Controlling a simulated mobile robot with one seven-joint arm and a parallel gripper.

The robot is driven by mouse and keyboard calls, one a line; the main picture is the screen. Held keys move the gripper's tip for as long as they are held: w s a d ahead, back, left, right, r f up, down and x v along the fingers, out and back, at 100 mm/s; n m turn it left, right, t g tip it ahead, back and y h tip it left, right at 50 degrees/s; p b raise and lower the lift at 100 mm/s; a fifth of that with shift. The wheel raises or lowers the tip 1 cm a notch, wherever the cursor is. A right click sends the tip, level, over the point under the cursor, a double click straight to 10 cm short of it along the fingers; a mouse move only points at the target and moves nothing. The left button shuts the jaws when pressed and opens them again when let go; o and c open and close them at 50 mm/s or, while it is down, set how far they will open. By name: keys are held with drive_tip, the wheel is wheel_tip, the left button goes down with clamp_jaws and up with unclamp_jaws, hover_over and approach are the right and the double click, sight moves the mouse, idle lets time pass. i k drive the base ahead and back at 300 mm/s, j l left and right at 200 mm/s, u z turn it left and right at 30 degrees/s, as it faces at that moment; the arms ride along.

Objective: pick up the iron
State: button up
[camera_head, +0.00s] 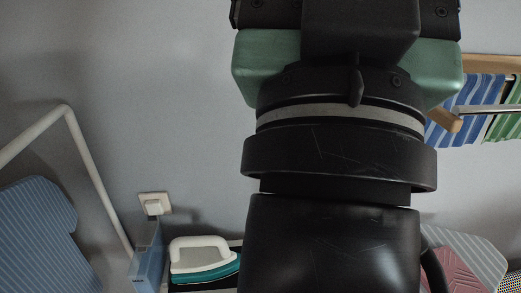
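The iron (202,262) shows low in the picture, left of my arm. It has a white looped handle and upper body with a teal lower part. It sits on a dark surface, and its right end is close to or partly behind my arm. My arm fills the middle of the view and runs up to the top edge. Only the black and green wrist end of my gripper (346,50) shows there, well above the iron in the picture. Its fingers are out of frame, so their opening and any hold are hidden.
A blue translucent container (147,262) stands just left of the iron, below a wall socket (154,204). A white bent tube (92,172) and a blue striped board (36,235) are at left. Striped cloths (474,105) hang from a wooden rail at right. Pink and grey fabric (460,262) lies lower right.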

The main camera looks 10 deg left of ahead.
sight(194, 260)
drive_tip(key=i+u, duration=0.1)
drive_tip(key=u, duration=0.3)
drive_tip(key=l+u, duration=0.15)
drive_tip(key=u, duration=0.3)
drive_tip(key=i+l+u, duration=0.1)
drive_tip(key=u, duration=0.3)
drive_tip(key=l+u, duration=0.15)
drive_tip(key=u, duration=0.25)
drive_tip(key=i+l, duration=0.1)
drive_tip(key=l, duration=0.35)
drive_tip(key=i+l, duration=0.1)
drive_tip(key=l, duration=0.35)
drive_tip(key=l+u, duration=0.1)
drive_tip(key=l, duration=0.3)
drive_tip(key=i, duration=0.05)
